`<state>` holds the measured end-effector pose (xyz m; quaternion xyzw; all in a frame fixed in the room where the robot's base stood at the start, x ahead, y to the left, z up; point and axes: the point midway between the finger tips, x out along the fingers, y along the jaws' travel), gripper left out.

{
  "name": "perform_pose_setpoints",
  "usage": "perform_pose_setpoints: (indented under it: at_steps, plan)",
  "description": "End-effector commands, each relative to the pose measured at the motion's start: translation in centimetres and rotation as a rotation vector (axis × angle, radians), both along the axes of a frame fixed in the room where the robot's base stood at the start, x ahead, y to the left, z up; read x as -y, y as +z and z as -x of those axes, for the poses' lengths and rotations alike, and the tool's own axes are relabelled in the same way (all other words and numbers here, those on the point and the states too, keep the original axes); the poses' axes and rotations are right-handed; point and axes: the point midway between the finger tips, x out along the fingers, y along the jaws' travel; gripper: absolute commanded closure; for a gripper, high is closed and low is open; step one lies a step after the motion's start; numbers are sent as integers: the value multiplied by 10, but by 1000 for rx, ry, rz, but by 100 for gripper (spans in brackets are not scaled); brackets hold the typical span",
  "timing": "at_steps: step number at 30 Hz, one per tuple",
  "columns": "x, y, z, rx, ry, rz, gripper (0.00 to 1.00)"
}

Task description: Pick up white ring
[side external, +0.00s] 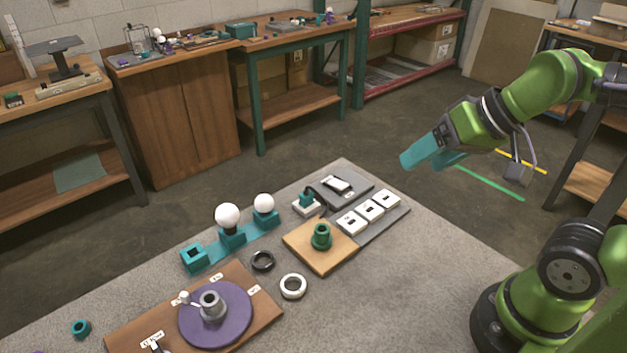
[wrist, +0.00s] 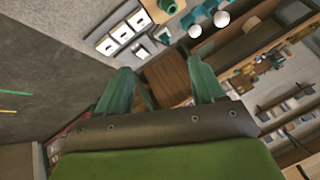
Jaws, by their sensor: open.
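The white ring (side external: 293,286) lies flat on the grey table, in front of the wooden square board, in the side view. A black ring (side external: 263,261) lies just behind and left of it, apart from it. My gripper (side external: 432,157) is high at the right in the side view, well away from the ring, with teal fingers pointing left and down. In the wrist view my gripper (wrist: 163,92) has its two fingers spread with nothing between them. The white ring is not seen in the wrist view.
A teal holder (side external: 232,240) with two white bulbs stands behind the rings. A wooden board (side external: 320,246) bears a green threaded part (side external: 321,236). A purple disc (side external: 214,314) with a grey socket is at front left. Bare table lies right of the white ring.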

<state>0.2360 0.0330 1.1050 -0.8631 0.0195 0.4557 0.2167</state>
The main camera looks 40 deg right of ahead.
Motion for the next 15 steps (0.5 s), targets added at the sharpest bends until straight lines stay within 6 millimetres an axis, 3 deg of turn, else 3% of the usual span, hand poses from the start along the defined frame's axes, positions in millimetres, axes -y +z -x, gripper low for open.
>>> perform_pose_setpoints:
  at_steps: [10, 15]
  plan:
    - [-1, 0, 0, -1, 4, 0, 20]
    - [-20, -15, -7, -80, 85, 6, 20]
